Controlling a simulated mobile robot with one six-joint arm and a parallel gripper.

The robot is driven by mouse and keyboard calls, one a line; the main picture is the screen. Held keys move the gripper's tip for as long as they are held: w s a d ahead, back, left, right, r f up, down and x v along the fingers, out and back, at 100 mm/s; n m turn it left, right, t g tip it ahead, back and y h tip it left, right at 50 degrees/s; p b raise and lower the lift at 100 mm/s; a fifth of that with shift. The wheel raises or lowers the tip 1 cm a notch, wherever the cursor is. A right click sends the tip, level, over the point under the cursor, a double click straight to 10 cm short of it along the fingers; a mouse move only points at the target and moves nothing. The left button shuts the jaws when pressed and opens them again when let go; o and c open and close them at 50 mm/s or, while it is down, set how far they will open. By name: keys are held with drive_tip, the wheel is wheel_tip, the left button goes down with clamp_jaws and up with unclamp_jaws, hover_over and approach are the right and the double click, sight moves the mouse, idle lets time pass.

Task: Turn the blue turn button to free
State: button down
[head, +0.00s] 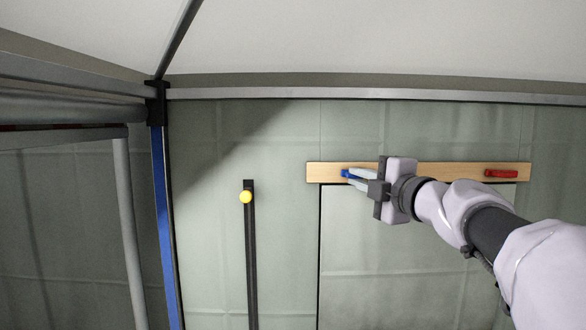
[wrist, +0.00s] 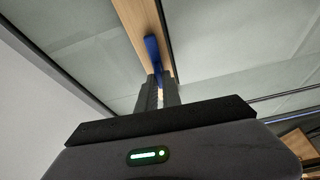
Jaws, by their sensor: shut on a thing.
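The blue turn button (head: 346,174) sits near the left end of a wooden strip on the wall. It also shows in the wrist view (wrist: 152,48), where it lies lengthwise along the strip and runs down to my fingertips. My gripper (head: 353,176) reaches it from the right and is shut on it. In the wrist view my gripper (wrist: 158,84) has its fingers close together at the button's near end, which they partly hide. The exact angle of the button is hard to tell in the head view.
The wooden strip (head: 440,171) runs across the panel top and carries a red turn button (head: 501,173) at its right end. A dark vertical rail (head: 251,260) with a yellow knob (head: 246,197) stands to the left. A blue post (head: 163,220) is further left.

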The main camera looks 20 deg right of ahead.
drive_tip(key=shift+r+n+p, duration=0.15)
drive_tip(key=shift+n+p, duration=0.15)
drive_tip(key=shift+n, duration=0.1)
drive_tip(key=c, duration=1.5)
unclamp_jaws()
drive_tip(key=shift+w, duration=0.1)
drive_tip(key=s+b, duration=0.1)
drive_tip(key=s, duration=0.4)
drive_tip(key=s+d+b, duration=0.1)
drive_tip(key=s, duration=0.5)
drive_tip(key=s+d+b, duration=0.1)
drive_tip(key=s, duration=0.5)
drive_tip(key=shift+s+b, duration=0.25)
drive_tip(key=shift+b, duration=0.1)
